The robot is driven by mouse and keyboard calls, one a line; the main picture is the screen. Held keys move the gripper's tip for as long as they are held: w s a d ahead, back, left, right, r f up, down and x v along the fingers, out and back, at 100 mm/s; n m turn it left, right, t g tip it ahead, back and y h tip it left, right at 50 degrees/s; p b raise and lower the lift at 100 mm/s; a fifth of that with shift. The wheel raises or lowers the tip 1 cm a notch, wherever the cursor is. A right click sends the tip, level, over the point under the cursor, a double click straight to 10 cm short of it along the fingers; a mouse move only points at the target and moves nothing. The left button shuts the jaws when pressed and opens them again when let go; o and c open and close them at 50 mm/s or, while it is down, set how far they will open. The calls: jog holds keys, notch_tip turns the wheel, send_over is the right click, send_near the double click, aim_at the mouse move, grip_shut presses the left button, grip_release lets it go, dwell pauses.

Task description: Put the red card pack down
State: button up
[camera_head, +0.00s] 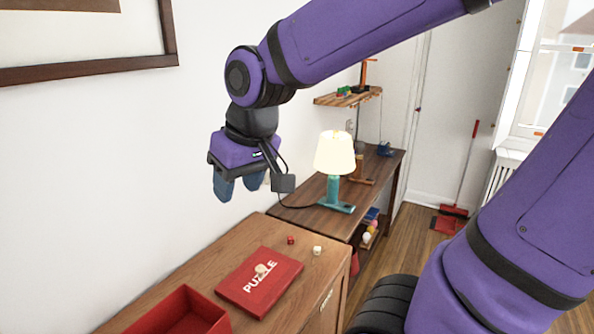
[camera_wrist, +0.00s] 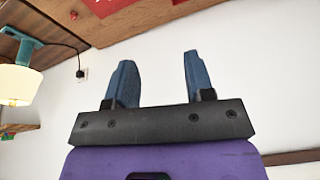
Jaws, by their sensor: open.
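My gripper (camera_head: 238,187) hangs in the air in front of the white wall, above the wooden cabinet, in the head view. Its two blue fingers are apart, and the wrist view shows only wall between the fingertips (camera_wrist: 157,64). Nothing is held. I cannot make out a red card pack for certain. A small red block (camera_head: 291,240) lies on the cabinet top behind a flat red box marked PUZZLE (camera_head: 258,287), below and to the right of my gripper.
An open red box (camera_head: 178,315) stands at the cabinet's near left. A small white block (camera_head: 317,251) lies near the right edge. A lit lamp (camera_head: 334,155) stands on the farther wooden table (camera_head: 308,193). The cabinet top (camera_head: 222,262) has bare room left of the puzzle box.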

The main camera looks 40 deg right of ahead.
jog(key=s+d+r+m+t+h, duration=0.1)
jog(key=s+d+r, duration=0.2)
jog(key=s, duration=0.6)
jog(key=shift+d+r+t, duration=0.25)
jog(key=shift+d+t, duration=0.05)
jog(key=shift+d, duration=0.65)
